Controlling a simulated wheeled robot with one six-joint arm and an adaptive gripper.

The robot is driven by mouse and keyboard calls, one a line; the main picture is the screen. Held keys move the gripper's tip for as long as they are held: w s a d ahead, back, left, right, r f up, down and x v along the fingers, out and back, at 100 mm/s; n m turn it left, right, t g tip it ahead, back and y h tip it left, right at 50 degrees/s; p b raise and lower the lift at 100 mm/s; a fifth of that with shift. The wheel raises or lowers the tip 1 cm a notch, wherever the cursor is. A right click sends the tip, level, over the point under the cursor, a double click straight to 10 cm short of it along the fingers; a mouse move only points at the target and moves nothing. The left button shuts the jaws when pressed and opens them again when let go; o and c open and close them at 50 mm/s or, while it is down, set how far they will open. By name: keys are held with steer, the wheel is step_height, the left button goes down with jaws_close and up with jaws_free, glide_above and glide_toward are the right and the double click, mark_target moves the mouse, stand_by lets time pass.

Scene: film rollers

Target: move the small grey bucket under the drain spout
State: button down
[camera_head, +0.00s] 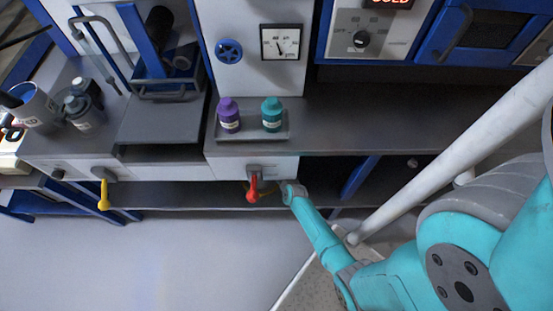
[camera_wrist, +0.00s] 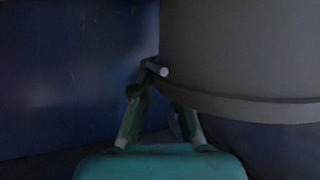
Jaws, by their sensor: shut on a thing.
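The small grey bucket (camera_wrist: 240,50) fills the upper right of the wrist view, with its curved rim along its lower edge. My gripper (camera_wrist: 157,88) is shut at the bucket's side, on a small pale-ended rod that looks like part of the bucket's handle. The exact contact is dark and partly hidden. In the head view the end of my arm (camera_head: 291,190) is at the counter's front edge, just right of a red valve lever (camera_head: 253,190). The bucket is hidden there. A brassy piece beside the red lever may be a drain spout; its outlet is not clear.
A yellow lever (camera_head: 103,195) hangs farther left along the counter front. A tray (camera_head: 275,138) with purple (camera_head: 229,114) and teal bottles (camera_head: 272,114) stands above. A dark blue panel (camera_wrist: 70,80) lies left of the bucket in the wrist view. The floor in front is clear.

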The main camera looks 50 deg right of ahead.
steer(key=c, duration=1.1)
jaws_free()
steer(key=shift+c, duration=0.2)
steer(key=shift+a, duration=0.1)
